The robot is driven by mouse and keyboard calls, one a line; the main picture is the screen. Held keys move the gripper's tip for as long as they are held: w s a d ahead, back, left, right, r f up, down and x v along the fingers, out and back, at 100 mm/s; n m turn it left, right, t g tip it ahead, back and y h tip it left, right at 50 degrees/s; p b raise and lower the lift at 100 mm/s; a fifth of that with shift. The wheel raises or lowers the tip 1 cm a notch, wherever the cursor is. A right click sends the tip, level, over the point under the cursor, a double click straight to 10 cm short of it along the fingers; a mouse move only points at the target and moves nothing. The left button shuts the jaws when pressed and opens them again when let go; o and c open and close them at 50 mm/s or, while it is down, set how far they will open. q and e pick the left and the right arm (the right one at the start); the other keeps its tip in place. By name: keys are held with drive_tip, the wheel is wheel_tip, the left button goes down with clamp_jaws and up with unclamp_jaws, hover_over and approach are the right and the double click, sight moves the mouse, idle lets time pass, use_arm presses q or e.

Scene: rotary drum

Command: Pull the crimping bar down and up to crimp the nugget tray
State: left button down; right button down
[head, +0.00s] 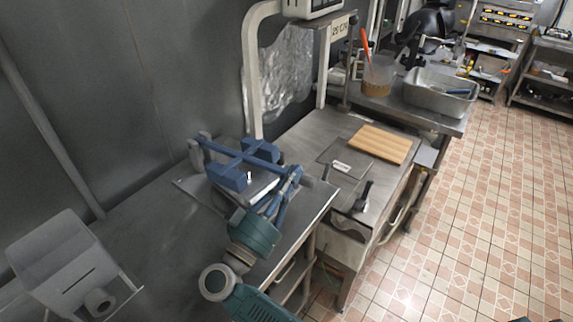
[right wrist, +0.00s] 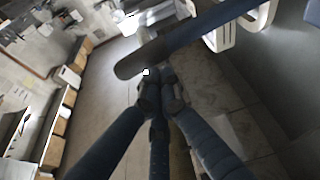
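The crimping bar (head: 222,149) is blue and spans a low press on the steel table, with two blue blocks (head: 228,176) beside it. A pale flat tray-like plate (head: 263,189) lies below, partly hidden. My right gripper (head: 292,176) reaches in from the bottom at the bar's right end. In the right wrist view its dark blue fingers (right wrist: 162,82) come together at the tips. The bar (right wrist: 205,38) crosses just beyond those tips, with its rounded end to the left. Contact with the bar is unclear.
A wooden board (head: 379,144) and a black-handled tool (head: 364,196) are on the right part of the counter. A grey metal chute-like unit (head: 62,258) stands at lower left. A white frame (head: 254,70) rises behind the press.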

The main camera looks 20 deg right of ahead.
drive_tip(key=shift+s+d+f, duration=0.1)
drive_tip(key=shift+s+f, duration=0.05)
drive_tip(key=shift+f, duration=0.4)
